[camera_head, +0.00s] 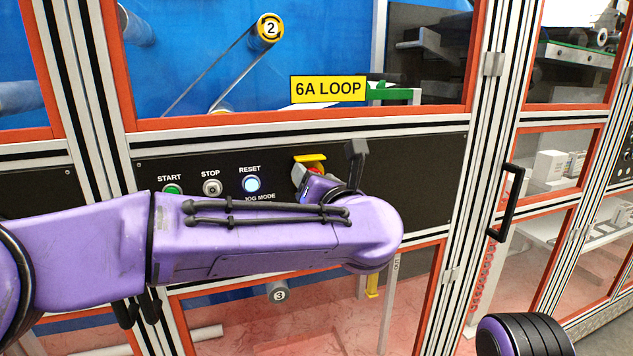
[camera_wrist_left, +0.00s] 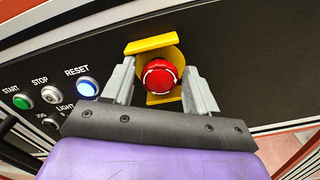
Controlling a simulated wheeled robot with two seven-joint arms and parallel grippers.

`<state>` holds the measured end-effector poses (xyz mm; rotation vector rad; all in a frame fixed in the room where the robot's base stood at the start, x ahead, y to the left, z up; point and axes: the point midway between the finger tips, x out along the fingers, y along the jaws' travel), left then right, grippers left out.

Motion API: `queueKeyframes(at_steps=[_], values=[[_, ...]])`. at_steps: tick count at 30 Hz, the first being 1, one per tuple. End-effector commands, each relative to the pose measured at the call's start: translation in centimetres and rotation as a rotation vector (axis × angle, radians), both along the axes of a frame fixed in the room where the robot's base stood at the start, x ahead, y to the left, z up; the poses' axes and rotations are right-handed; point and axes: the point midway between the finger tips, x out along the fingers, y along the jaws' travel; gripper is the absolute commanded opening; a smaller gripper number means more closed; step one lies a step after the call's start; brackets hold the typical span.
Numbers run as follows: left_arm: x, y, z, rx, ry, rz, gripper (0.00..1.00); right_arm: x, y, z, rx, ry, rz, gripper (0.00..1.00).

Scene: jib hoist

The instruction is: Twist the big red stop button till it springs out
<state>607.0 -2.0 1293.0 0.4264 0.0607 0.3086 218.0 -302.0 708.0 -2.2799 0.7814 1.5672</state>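The big red stop button (camera_wrist_left: 159,76) sits on a yellow backing with a yellow guard (camera_wrist_left: 152,45) above it, on the black control panel (camera_wrist_left: 240,70). My left gripper (camera_wrist_left: 158,84) is open in the left wrist view, with one grey finger on each side of the button. Dark gaps show between the fingers and the button, so they look apart from it. In the head view, my left arm hides most of the gripper (camera_head: 307,176); only a bit of the red button (camera_head: 315,168) shows under the yellow guard (camera_head: 310,159). My right gripper is not in view.
Left of the button are the green START button (camera_head: 173,190), the STOP button (camera_head: 212,187) and the lit blue RESET button (camera_head: 251,184). A black door handle (camera_head: 507,202) stands out at the right. A yellow "6A LOOP" sign (camera_head: 328,89) is above.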

Motion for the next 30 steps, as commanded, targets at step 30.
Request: queueKeyframes(at_steps=[30], values=[[-9.9, -3.2, -0.2, -0.002, 0.002, 0.003, 0.69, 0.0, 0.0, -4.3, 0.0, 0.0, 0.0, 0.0]])
